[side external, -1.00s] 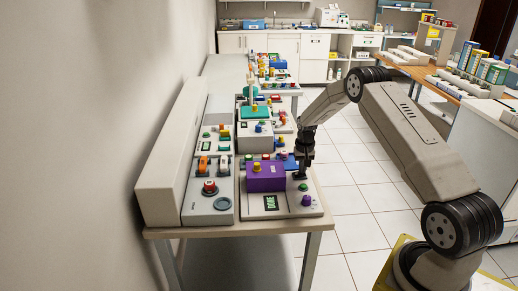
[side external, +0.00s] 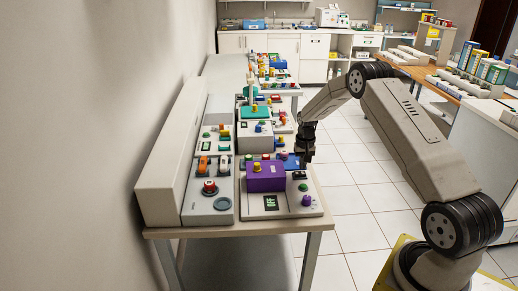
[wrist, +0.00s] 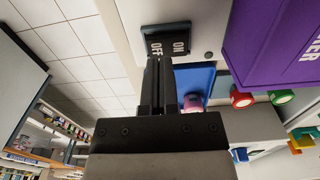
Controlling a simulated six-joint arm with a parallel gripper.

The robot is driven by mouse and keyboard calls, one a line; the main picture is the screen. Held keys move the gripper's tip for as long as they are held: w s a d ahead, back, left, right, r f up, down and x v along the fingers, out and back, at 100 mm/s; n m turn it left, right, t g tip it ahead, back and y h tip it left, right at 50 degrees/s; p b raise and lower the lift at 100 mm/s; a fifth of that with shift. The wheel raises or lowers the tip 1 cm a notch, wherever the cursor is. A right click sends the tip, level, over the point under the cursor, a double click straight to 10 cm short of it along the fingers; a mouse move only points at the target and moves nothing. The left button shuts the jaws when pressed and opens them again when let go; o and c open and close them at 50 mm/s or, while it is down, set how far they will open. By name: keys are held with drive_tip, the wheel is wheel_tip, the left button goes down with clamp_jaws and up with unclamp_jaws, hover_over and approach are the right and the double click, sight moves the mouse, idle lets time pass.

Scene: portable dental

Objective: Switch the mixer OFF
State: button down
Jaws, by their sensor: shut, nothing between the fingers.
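The mixer is a purple box (side external: 266,178) with a yellow knob on top, on a pale base. Its small display (side external: 271,202) reads OFF in green. A black rocker switch (side external: 299,175) sits on the base beside the purple box. In the wrist view the rocker (wrist: 166,38) shows the words OFF and ON, OFF on the left. My gripper (side external: 304,165) is shut and empty, just above and behind the rocker. In the wrist view its fingertips (wrist: 158,62) lie at the rocker's lower edge; I cannot tell whether they touch it.
A green button (side external: 303,187) and a purple knob (side external: 306,200) are close by on the mixer's base. Several other devices with coloured knobs fill the bench behind and to the left. Open floor (side external: 350,200) lies right of the bench.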

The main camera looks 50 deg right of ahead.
sight(300, 174)
drive_tip(key=shift+r, duration=2.4)
drive_tip(key=shift+a+r, duration=0.3)
drive_tip(key=shift+a, duration=0.2)
drive_tip(key=s+a+r+n, duration=0.1)
drive_tip(key=a+r+n, duration=0.25)
drive_tip(key=a, duration=0.65)
drive_tip(key=s+a+r+n+t, duration=0.2)
drive_tip(key=s+a+r+n, duration=0.2)
drive_tip(key=s+a, duration=1.3)
drive_tip(key=shift+s+a+r+n+t, duration=0.15)
drive_tip(key=shift+s+a+n+t, duration=0.2)
drive_tip(key=shift+a+n, duration=0.55)
drive_tip(key=shift+a, duration=0.1)
